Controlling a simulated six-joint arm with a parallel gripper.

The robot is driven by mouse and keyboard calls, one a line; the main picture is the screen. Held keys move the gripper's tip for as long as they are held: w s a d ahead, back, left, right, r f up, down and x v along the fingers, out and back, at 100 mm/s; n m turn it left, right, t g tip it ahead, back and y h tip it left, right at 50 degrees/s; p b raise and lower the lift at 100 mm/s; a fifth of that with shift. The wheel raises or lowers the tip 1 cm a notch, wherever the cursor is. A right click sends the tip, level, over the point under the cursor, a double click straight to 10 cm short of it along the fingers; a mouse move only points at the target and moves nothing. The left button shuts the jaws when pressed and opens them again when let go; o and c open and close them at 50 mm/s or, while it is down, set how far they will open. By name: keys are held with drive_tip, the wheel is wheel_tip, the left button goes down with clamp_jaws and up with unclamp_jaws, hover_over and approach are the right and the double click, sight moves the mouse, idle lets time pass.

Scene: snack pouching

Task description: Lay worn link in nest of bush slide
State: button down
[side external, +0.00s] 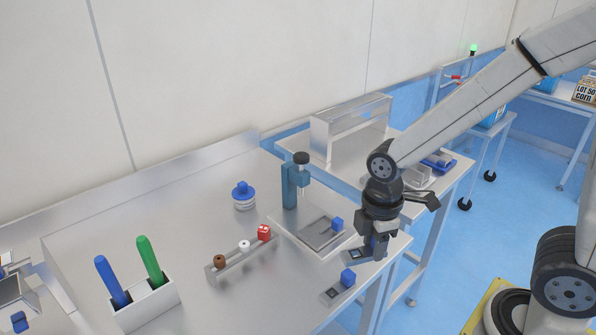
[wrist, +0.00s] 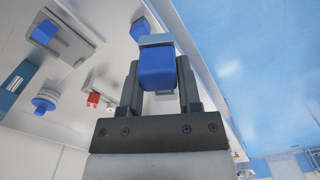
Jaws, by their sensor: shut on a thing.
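My gripper (wrist: 160,88) is shut on a blue block (wrist: 157,67) with a flat grey end (wrist: 155,40); I cannot tell for sure if this is the worn link. In the side view my gripper (side external: 374,250) points down near the table's right edge, its grip partly hidden. A grey slide with a blue knob (side external: 338,223) sits in the metal tray (side external: 306,236) by the teal press (side external: 290,188), left of my gripper. A small grey plate with a blue knob (side external: 348,277) lies below my gripper near the front edge. I cannot tell which piece is the bush slide, and its nest is not clear.
A rail (side external: 222,266) with brown, white and red pieces stands left of the tray. A blue-topped round piece (side external: 243,194) is behind it. A white holder (side external: 146,306) has blue and green handles. The table between is mostly clear; its right edge is close to my gripper.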

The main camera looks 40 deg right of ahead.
drive_tip(key=w+m, duration=0.4)
drive_tip(key=m, duration=2.7)
hover_over(312, 232)
drive_tip(key=shift+d+f, duration=0.1)
drive_tip(key=shift+f, duration=2.35)
drive_tip(key=shift+f, duration=0.2)
drive_tip(key=shift+f, duration=1.9)
drive_tip(key=shift+f, duration=0.85)
drive_tip(key=shift+c, duration=1.1)
unclamp_jaws()
